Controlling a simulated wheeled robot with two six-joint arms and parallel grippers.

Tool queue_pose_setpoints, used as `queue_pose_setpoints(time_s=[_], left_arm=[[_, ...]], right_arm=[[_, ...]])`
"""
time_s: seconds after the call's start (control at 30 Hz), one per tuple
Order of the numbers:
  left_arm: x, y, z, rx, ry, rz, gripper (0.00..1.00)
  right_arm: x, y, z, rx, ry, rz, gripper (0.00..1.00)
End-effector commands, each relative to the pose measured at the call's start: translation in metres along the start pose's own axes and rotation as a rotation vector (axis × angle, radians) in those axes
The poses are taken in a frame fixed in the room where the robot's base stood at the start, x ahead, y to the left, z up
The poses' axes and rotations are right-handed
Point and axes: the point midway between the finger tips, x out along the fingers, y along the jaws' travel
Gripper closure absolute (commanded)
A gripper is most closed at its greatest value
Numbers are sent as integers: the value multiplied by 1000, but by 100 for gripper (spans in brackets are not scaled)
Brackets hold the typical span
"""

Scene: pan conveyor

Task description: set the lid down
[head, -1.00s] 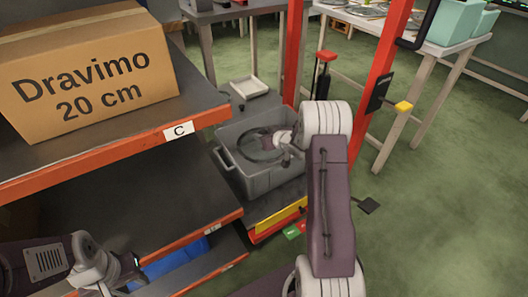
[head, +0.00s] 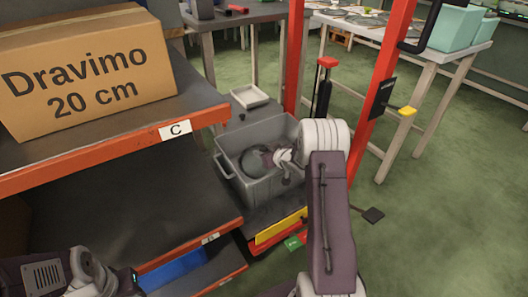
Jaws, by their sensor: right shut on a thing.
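The lid (head: 253,163) is a round, greyish disc in the head view, inside the outline of the grey bin (head: 228,172). My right gripper (head: 272,157) reaches in from the right and is shut on the lid. The wrist hides part of the lid's right side. I cannot tell whether the lid touches the bin's floor. My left gripper (head: 130,281) is at the lower left, in front of the lower shelf. Its fingers are too small and dark to tell whether they are open.
An orange-edged shelf rack (head: 95,160) stands at the left, with a Dravimo box (head: 85,75) on top. A red post (head: 372,100) rises close to my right arm. A small white tray (head: 250,96) lies behind the bin.

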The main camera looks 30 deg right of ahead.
Motion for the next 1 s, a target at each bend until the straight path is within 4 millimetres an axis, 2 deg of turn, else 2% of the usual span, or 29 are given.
queue_pose_setpoints(time_s=[0.07, 0.1, 0.17, 0.2, 0.47, 0.63, 1.0], left_arm=[[0, 0, 0, 0, 0, 0, 64], [0, 0, 0, 0, 0, 0, 64], [0, 0, 0, 0, 0, 0, 64], [0, 0, 0, 0, 0, 0, 64], [0, 0, 0, 0, 0, 0, 64], [-7, 0, -1, 0, 0, 0, 64], [-55, 1, -6, 0, 0, 0, 64]], right_arm=[[0, 0, -1, -1, 3, 0, 100], [0, 0, 0, -1, 0, 0, 62], [0, 0, 0, -1, 0, 0, 45], [0, 0, 0, -1, 0, 0, 42], [0, 0, 0, -1, 0, 0, 42], [-8, 0, -15, -4, 2, 1, 42], [-102, 1, -15, 2, -1, 2, 42]])
